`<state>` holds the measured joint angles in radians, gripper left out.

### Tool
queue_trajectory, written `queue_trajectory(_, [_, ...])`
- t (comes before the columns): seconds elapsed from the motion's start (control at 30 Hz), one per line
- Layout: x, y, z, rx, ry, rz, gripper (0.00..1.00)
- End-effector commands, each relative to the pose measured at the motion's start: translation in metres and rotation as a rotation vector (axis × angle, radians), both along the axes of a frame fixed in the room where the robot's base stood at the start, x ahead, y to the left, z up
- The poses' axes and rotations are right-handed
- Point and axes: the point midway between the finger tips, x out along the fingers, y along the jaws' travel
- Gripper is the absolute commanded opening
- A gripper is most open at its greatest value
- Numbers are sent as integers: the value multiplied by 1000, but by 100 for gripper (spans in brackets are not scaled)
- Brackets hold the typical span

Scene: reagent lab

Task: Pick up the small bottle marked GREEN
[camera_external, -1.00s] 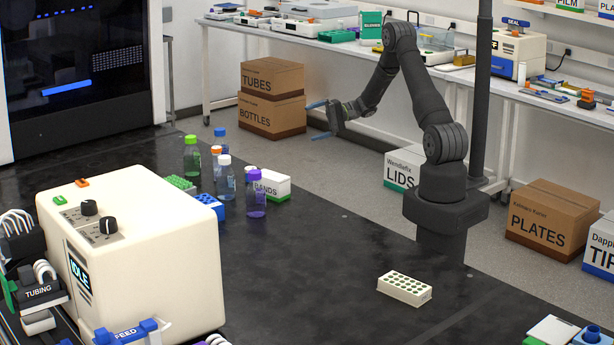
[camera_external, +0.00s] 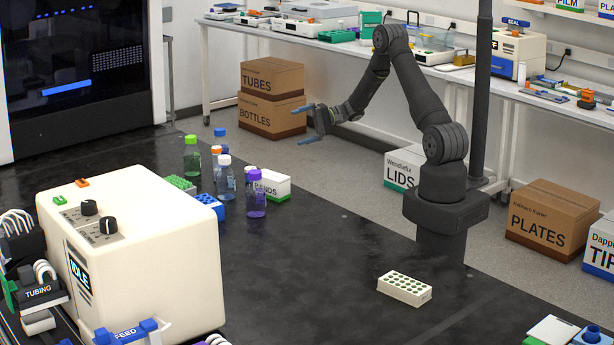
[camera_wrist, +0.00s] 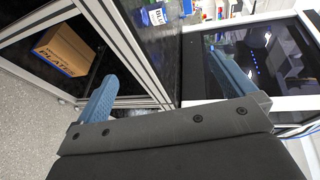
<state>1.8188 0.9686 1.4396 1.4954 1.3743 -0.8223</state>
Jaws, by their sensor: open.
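Several capped bottles stand together on the dark bench in the external view. One has a green cap and greenish contents (camera_external: 192,160); a purple-capped bottle (camera_external: 256,200) and a white-capped bottle (camera_external: 226,182) stand nearer. A smaller bottle (camera_external: 216,152) is partly hidden among them. No marking reading GREEN is legible, so I cannot tell which bottle carries it. My gripper (camera_external: 304,123) is open and empty, in the air beyond the bench's far edge, right of the bottles and apart from them. Its two blue fingers also show spread in the wrist view (camera_wrist: 165,88).
A green rack (camera_external: 179,182), a blue rack (camera_external: 207,200) and a white carton (camera_external: 274,187) crowd the bottles. A large cream machine (camera_external: 140,255) stands at the left. A white perforated block (camera_external: 404,290) sits at the right; the bench middle is clear.

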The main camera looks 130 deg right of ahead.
Motion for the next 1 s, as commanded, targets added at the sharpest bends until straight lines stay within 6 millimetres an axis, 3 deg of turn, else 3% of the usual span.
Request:
queue_trajectory(0.2, [0, 0, 0, 0, 0, 0, 100])
queue_trajectory(0.4, [0, 0, 0, 0, 0, 0, 63])
queue_trajectory(0.7, [4, 0, 1, 2, 7, 13, 63])
queue_trajectory(0.77, [14, -1, 2, 7, 27, 47, 63])
queue_trajectory(0.87, [48, -2, 4, 26, 102, 157, 63])
queue_trajectory(1.0, [114, -3, 9, 57, 306, 364, 63])
